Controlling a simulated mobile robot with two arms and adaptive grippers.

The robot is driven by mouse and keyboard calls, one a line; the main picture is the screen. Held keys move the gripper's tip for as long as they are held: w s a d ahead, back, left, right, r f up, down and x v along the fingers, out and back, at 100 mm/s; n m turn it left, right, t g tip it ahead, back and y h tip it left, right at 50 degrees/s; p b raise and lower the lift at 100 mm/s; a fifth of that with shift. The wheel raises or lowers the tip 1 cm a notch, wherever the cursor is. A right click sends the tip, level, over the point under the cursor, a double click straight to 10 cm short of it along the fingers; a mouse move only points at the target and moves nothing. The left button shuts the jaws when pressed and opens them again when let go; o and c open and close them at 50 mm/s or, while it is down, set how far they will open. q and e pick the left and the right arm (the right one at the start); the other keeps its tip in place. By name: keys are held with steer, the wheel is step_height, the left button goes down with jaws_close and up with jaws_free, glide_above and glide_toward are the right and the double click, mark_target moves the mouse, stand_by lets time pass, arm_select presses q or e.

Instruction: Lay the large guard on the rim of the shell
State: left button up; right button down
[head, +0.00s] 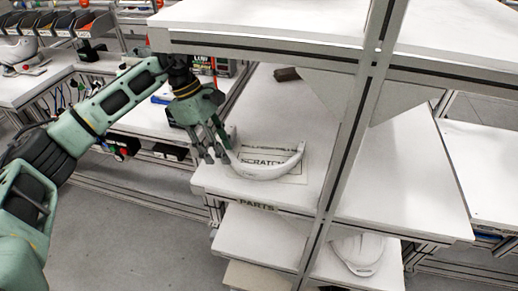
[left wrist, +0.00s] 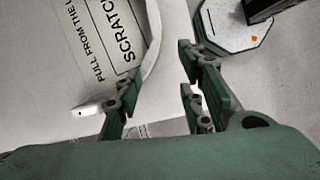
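The large guard (head: 268,174), a white curved strip, lies on the middle shelf over a printed sheet reading "SCRATCH" (head: 296,178). In the left wrist view the guard (left wrist: 154,45) curves along the left side, partly behind a finger. My left gripper (head: 218,152) is just above the guard's left end with fingers spread. In the left wrist view the gripper (left wrist: 157,78) shows bare shelf between its fingers. A white helmet shell (head: 360,252) sits on the lower shelf, partly covered by the shelf above. Another white shell (head: 18,50) stands on the far-left bench. My right gripper is out of view.
An upright metal post (head: 345,150) stands right of the guard. An upper shelf (head: 290,25) overhangs behind it. A dark brown object (head: 286,74) lies farther back. An octagonal plate with a dark block (left wrist: 232,25) is near the right fingers. The shelf front carries a "PARTS" label (head: 257,206).

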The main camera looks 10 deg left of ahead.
mark_target(249, 166)
arm_select(q)
steer(key=shift+s+d, duration=0.1)
steer(key=shift+d, duration=0.5)
steer(key=shift+d+f+p, duration=0.1)
steer(key=shift+d+p, duration=0.3)
steer(key=shift+d, duration=0.1)
steer(key=d, duration=0.1)
steer(key=d+p, duration=0.2)
steer(key=d, duration=0.1)
steer(key=shift+s+d, duration=0.1)
steer(key=shift+s, duration=0.25)
steer(key=shift+p+x, duration=0.35)
steer(key=shift+x, duration=0.85)
steer(key=shift+w+f, duration=0.1)
steer(key=shift+f, duration=0.3)
jaws_close()
steer(key=shift+r, duration=0.1)
